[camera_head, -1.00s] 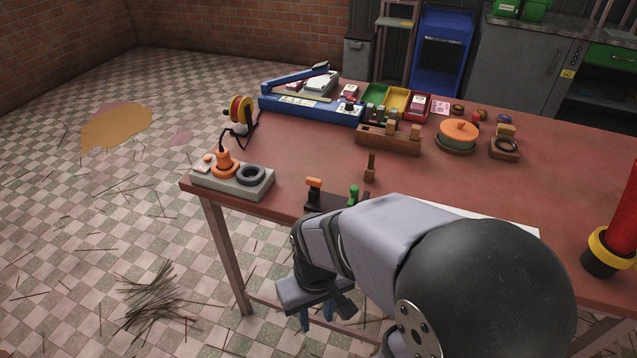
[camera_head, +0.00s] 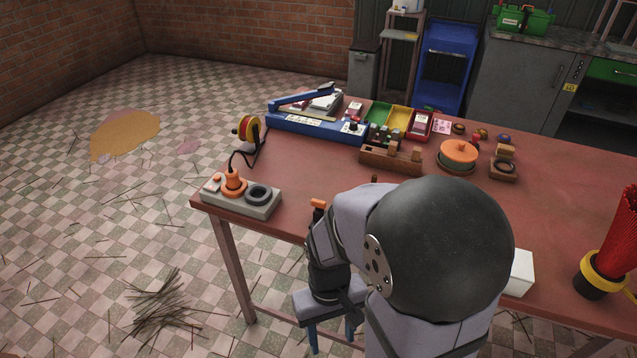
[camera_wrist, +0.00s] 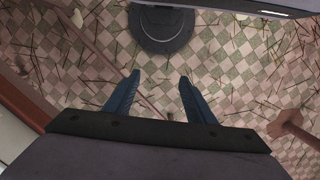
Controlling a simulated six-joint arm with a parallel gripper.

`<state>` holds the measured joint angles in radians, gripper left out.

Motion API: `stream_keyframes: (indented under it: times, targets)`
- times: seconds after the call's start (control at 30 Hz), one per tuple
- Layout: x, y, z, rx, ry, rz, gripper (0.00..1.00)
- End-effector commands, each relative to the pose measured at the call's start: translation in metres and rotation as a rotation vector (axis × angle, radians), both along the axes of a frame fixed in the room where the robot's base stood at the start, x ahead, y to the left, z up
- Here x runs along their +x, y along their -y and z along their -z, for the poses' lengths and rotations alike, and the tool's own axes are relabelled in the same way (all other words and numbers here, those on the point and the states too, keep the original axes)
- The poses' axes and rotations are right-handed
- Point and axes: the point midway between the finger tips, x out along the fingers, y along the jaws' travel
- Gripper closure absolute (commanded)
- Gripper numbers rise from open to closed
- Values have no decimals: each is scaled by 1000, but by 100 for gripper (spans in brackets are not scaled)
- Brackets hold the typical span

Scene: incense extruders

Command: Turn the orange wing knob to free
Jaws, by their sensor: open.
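The orange wing knob (camera_head: 318,204) shows as a small orange bar on a dark stem at the table's front edge in the head view. My arm hides most of what is beside and below it. My gripper (camera_head: 331,336) hangs below the table's front edge, pointing down and well apart from the knob. In the wrist view my gripper (camera_wrist: 158,79) has its two blue fingers spread with only floor between them. The knob is not seen in the wrist view.
A grey block (camera_head: 240,199) with an orange plug and a dark ring stands at the table's left corner. A wooden rack (camera_head: 390,162) and an orange-lidded pot (camera_head: 458,157) stand further back. The table edge is close to my arm.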

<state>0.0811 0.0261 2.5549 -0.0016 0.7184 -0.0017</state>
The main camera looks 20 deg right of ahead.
Motion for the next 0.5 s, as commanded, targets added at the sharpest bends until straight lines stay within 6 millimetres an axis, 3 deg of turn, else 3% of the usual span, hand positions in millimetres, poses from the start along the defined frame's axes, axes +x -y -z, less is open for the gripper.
stream_keyframes:
  times: [0.03,0.17,0.5]
  targets:
    - [1,4,-19,4,-34,19,50]
    - [33,18,-37,6,-57,64,50]
    - [180,70,-65,-11,29,192,50]
